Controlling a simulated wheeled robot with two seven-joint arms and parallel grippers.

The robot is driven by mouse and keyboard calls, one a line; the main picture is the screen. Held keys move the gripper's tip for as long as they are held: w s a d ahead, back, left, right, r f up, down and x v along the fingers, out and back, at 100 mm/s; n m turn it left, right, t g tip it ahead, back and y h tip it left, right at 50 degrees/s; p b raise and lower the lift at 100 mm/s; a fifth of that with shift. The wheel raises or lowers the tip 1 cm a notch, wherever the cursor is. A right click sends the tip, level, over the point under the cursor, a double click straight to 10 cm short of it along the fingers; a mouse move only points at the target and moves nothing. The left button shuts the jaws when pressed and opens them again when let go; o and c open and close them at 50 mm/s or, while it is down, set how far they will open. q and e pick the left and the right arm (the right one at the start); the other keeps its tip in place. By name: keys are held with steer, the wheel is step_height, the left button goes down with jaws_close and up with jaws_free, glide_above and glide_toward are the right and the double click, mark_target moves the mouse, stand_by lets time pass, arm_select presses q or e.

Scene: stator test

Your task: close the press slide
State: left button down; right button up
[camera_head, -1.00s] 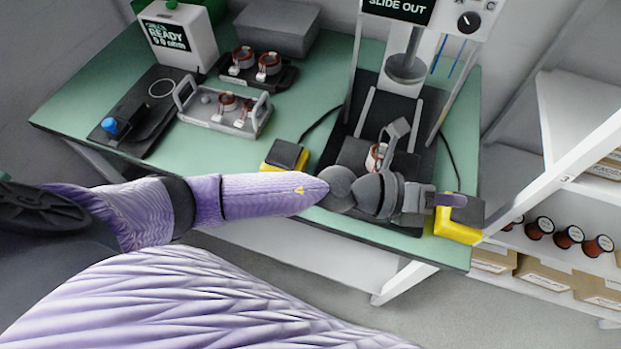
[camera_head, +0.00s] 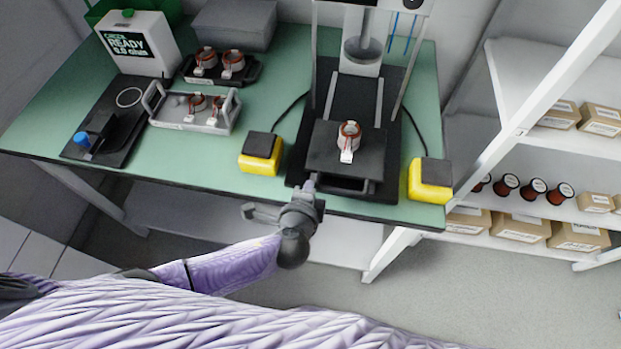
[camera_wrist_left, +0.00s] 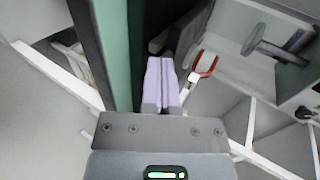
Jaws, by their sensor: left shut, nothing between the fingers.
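The press slide (camera_head: 372,156) is a dark plate at the front of the press, out toward me, with a handle bar (camera_head: 352,187) along its front edge. A copper-wound stator (camera_head: 348,134) with a white tag sits on the slide; it also shows in the left wrist view (camera_wrist_left: 205,65). The press ram (camera_head: 362,50) is up behind the slide. My left gripper (camera_head: 311,182) is shut and empty, just by the left front corner of the slide; I cannot tell if it touches. Its pale fingers lie together in the left wrist view (camera_wrist_left: 162,85). My right gripper is out of view.
Yellow button boxes stand left (camera_head: 261,154) and right (camera_head: 430,181) of the press. A grey tray (camera_head: 190,125) with stators, a black fixture (camera_head: 105,135) and a white tester (camera_head: 140,42) are on the green bench (camera_head: 215,165). Shelves (camera_head: 560,145) stand to the right.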

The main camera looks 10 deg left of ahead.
mark_target(316, 154)
arm_select(q)
steer(key=shift+w+r, duration=0.1)
steer(key=shift+w, duration=1.35)
steer(key=shift+w+b, duration=0.3)
steer(key=shift+w, duration=0.05)
steer(key=w+b, duration=0.1)
steer(key=w, duration=0.3)
steer(key=shift+w, duration=0.1)
